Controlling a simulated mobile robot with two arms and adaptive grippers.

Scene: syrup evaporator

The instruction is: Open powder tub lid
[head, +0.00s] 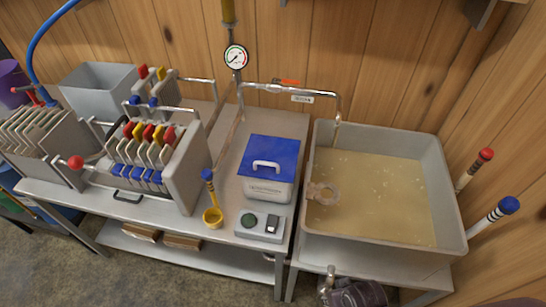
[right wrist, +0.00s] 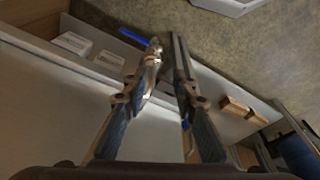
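The powder tub (head: 267,190) is a pale box with printed text on its front. It stands on the bench left of the large basin. Its blue lid (head: 272,150) is down on it, with a white arched handle (head: 266,164) on top. The two fingers of my right gripper (right wrist: 166,42) show in the right wrist view. They lean towards each other with a narrow gap between their tips and nothing clearly held. The tub does not show in that view. My left gripper is in neither view.
The basin (head: 437,185) of tan liquid stands right of the tub. A filter press (head: 182,175) fills the bench's left part. A wooden block (right wrist: 243,109) shows near my right gripper.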

